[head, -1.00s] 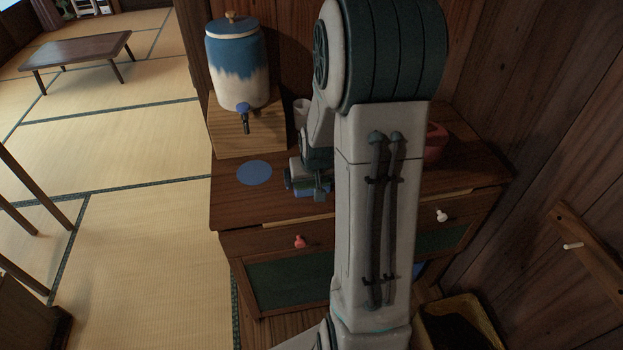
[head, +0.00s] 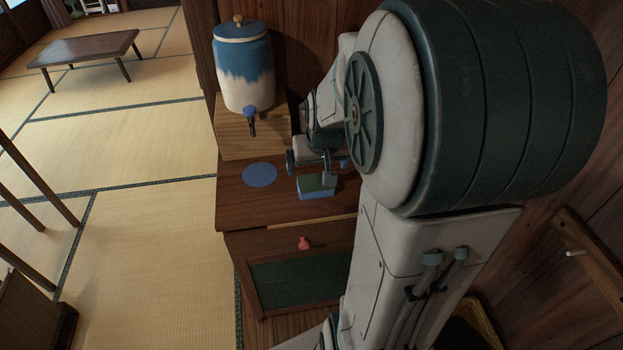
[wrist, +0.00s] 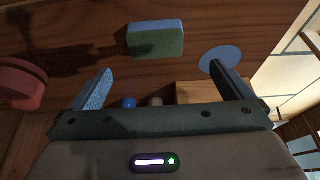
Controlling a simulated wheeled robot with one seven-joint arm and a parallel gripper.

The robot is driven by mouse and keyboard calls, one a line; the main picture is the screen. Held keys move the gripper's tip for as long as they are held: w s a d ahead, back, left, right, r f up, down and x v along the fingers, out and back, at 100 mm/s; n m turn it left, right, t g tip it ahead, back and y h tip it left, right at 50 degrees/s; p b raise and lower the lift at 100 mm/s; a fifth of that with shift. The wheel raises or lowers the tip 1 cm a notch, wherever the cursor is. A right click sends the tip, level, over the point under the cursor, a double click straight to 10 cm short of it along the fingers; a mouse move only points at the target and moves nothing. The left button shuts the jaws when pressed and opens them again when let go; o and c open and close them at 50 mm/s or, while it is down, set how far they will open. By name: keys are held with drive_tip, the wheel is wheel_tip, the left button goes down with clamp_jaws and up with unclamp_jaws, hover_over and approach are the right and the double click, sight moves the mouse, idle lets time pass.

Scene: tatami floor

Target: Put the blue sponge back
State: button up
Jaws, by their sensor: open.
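The blue sponge (head: 317,192) has a green top and lies on the wooden cabinet top, near its front edge. In the wrist view the sponge (wrist: 155,40) lies beyond the fingertips, between their lines and apart from both. My gripper (wrist: 172,80) is open and empty. In the head view my gripper (head: 318,165) is just behind and above the sponge, partly hidden by my arm. A flat round blue disc (head: 260,174) lies on the cabinet top left of the sponge; it also shows in the wrist view (wrist: 222,60).
A blue and white dispenser (head: 244,65) with a tap stands on a wooden box (head: 232,141) at the back left. A red round object (wrist: 20,82) is at the left of the wrist view. The cabinet (head: 289,240) has a red knob. My arm hides its right side.

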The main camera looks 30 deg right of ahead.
drive_tip(key=s+a+r+n+g+y, duration=0.1)
drive_tip(key=s+a+r+n, duration=0.2)
drive_tip(key=s+a, duration=0.9)
drive_tip(key=shift+s+r+g, duration=0.4)
drive_tip(key=shift+s+r, duration=0.2)
drive_tip(key=shift+s, duration=0.25)
drive_tip(key=shift+r, duration=0.1)
drive_tip(key=p+v, duration=0.3)
drive_tip(key=shift+w+d+r, duration=0.2)
drive_tip(key=shift+w+r, duration=0.15)
